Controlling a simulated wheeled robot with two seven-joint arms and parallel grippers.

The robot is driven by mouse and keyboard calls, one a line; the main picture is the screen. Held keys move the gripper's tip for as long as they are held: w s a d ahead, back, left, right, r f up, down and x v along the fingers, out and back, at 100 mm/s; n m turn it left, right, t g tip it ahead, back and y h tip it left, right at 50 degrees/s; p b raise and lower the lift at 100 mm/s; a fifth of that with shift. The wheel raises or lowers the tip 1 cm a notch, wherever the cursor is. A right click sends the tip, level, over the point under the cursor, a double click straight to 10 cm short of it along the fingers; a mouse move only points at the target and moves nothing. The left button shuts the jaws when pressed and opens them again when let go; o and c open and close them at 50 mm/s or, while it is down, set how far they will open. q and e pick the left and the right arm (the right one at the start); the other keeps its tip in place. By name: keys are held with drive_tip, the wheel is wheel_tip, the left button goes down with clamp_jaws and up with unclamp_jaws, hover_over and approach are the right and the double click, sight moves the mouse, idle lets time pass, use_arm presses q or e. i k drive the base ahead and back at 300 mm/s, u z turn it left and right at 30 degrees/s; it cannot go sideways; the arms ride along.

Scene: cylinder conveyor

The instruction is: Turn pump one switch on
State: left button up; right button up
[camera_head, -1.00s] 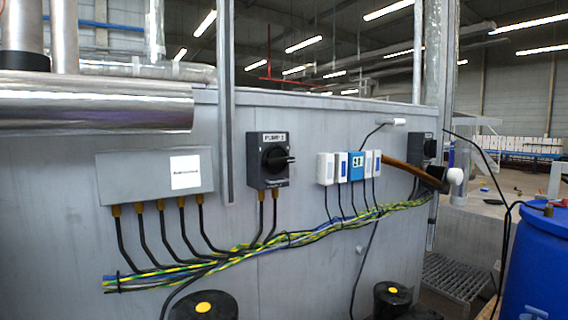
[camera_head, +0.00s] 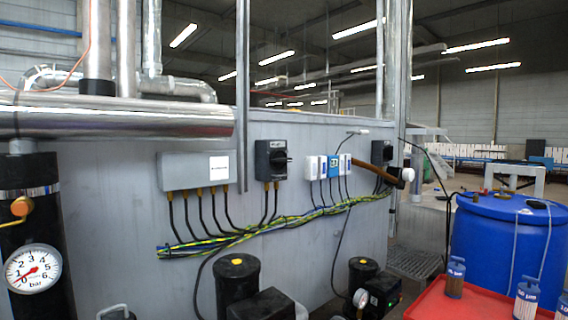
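The pump one switch is a dark grey box with a black rotary knob (camera_head: 271,160) and a small label on top, mounted on the grey metal wall panel. The label is too small to read surely now. The knob's handle looks roughly horizontal, pointing right. A second similar dark switch box (camera_head: 381,153) is further right on the same wall, partly behind a brown pipe. Neither of my grippers shows in the head view.
A grey junction box (camera_head: 194,171) is left of the switch, with cables below. White and blue modules (camera_head: 334,167) are to its right. Black pumps (camera_head: 237,280) stand below. A pressure gauge (camera_head: 33,268), blue barrel (camera_head: 506,238) and red tray (camera_head: 466,303) with small bottles flank the front.

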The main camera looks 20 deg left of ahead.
sight(278, 160)
drive_tip(key=z, duration=1.25)
drive_tip(key=i, duration=1.35)
drive_tip(key=u, duration=1.75)
